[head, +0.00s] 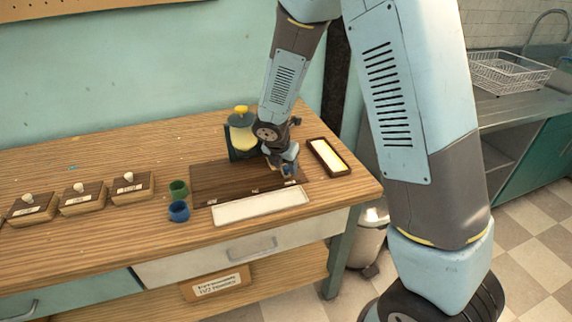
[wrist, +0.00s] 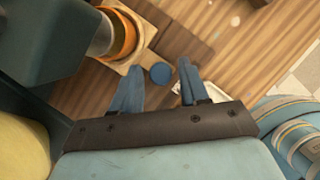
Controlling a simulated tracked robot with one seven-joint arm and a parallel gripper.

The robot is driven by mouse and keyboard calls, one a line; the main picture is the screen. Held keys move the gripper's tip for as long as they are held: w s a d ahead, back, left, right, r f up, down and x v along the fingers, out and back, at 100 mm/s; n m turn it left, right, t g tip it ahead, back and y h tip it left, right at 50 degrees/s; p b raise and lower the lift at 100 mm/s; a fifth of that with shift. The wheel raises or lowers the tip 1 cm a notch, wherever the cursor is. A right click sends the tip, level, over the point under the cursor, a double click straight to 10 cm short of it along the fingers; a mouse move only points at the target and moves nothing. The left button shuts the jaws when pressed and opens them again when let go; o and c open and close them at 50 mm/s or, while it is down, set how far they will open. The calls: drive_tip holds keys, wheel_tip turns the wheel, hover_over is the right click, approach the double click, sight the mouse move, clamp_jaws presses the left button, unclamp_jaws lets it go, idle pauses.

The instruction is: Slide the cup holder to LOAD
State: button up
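In the wrist view, the cup holder (wrist: 147,57) is a light wooden piece on a dark board, carrying an orange ring (wrist: 125,33) with a pale cup-like form in it. A round blue knob (wrist: 160,74) is at its near end. My gripper (wrist: 161,70) is open, its two blue fingers on either side of the knob with visible gaps. In the head view, my gripper (head: 289,172) is low over the right part of the dark board (head: 225,180) and hides most of the holder. Small white labels run along the board's front edge, too small to read.
A dispenser with a yellow top (head: 241,125) stands behind the board. A white tray (head: 262,206) lies in front, and a dark-framed tray (head: 329,157) to the right. Green (head: 178,190) and blue (head: 179,212) cups stand left, beyond them several lidded boxes (head: 132,187).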

clamp_jaws()
idle(0.3)
drive_tip(key=shift+a, duration=0.1)
